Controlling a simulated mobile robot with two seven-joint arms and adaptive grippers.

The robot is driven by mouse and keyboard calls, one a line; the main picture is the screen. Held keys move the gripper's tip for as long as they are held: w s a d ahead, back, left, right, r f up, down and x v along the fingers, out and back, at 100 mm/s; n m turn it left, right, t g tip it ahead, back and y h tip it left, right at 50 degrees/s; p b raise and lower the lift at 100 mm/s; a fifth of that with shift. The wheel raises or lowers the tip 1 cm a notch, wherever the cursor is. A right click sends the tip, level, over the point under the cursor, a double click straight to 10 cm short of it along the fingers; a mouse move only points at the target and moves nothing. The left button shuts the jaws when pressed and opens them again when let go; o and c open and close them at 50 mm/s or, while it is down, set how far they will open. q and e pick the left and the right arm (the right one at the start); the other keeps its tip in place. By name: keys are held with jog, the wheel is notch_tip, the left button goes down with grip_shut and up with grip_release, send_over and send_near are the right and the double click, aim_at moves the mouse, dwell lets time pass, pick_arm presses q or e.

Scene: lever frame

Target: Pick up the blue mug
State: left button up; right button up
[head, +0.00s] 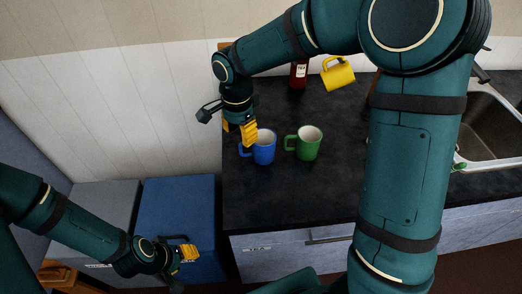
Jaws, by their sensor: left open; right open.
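The blue mug (264,152) stands upright on the dark countertop, near its left edge. Its handle points left. My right gripper (249,134) is open and hangs right at the mug's upper left side, with its yellow fingers pointing down by the rim and handle. It overlaps the mug in the picture, and I cannot tell whether it touches. My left gripper (187,256) is open and empty, low at the left in front of a blue cabinet, well away from the mug.
A green mug (309,144) stands close to the right of the blue one. A yellow mug (338,76) and a dark red bottle (299,76) are at the back. A sink (490,125) lies at the right. The front left countertop (275,200) is clear.

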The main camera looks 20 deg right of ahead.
aim_at(240, 144)
notch_tip(240, 144, down, 7)
jog(key=shift+f+b, duration=0.2)
jog(key=shift+b, duration=0.55)
jog(key=shift+r, duration=0.1)
grip_shut()
